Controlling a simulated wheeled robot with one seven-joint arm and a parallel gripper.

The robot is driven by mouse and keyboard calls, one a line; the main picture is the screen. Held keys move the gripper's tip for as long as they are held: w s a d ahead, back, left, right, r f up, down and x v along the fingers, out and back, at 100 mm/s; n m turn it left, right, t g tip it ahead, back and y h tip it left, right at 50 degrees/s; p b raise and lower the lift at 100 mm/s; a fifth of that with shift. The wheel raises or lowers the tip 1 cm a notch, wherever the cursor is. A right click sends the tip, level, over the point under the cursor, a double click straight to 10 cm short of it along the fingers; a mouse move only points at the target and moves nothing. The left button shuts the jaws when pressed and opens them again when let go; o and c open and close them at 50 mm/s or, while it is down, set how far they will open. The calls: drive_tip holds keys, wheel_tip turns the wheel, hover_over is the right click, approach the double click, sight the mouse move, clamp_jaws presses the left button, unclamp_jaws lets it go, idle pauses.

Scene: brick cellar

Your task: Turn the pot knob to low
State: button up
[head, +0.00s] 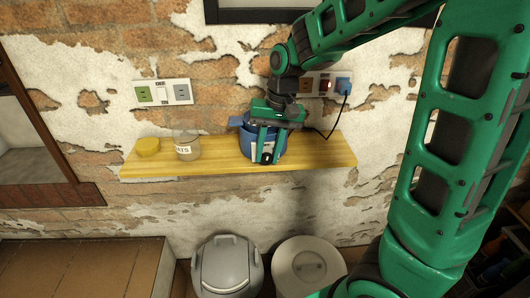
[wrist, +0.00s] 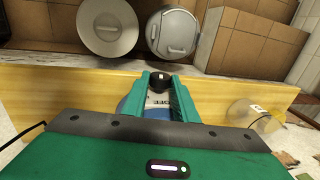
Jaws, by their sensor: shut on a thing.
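The blue pot (head: 246,146) stands on the wooden shelf, with a black cord running from behind it to a blue plug in the wall. Its black knob (head: 266,158) is on the front, and it also shows in the wrist view (wrist: 159,80) between my fingertips. A pale panel with dark markings (wrist: 158,99) lies just beside the knob; I cannot read the setting. My gripper (head: 266,150) reaches down in front of the pot, its green fingers closed on the knob. Most of the pot is hidden by my gripper.
A switch plate (head: 162,92) and the blue plug (head: 344,85) are on the wall. Two lidded bins (head: 228,266) (head: 309,264) stand below.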

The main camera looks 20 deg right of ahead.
drive_tip(key=y, duration=0.1)
drive_tip(key=d+t+y, duration=0.1)
drive_tip(key=y, duration=0.3)
drive_tip(key=shift+s+d+f+t, duration=0.2)
drive_tip(key=shift+f+t, duration=0.1)
drive_tip(key=shift+t, duration=0.1)
drive_tip(key=shift+d+f+t+y, duration=0.15)
drive_tip(key=shift+t+y, duration=0.15)
drive_tip(key=shift+y, duration=0.65)
drive_tip(key=shift+f+t+y, duration=0.1)
drive_tip(key=shift+t+y, duration=0.2)
drive_tip(key=shift+y, duration=0.65)
drive_tip(key=shift+s+y, duration=0.1)
drive_tip(key=shift+y, duration=0.2)
drive_tip(key=o, duration=1)
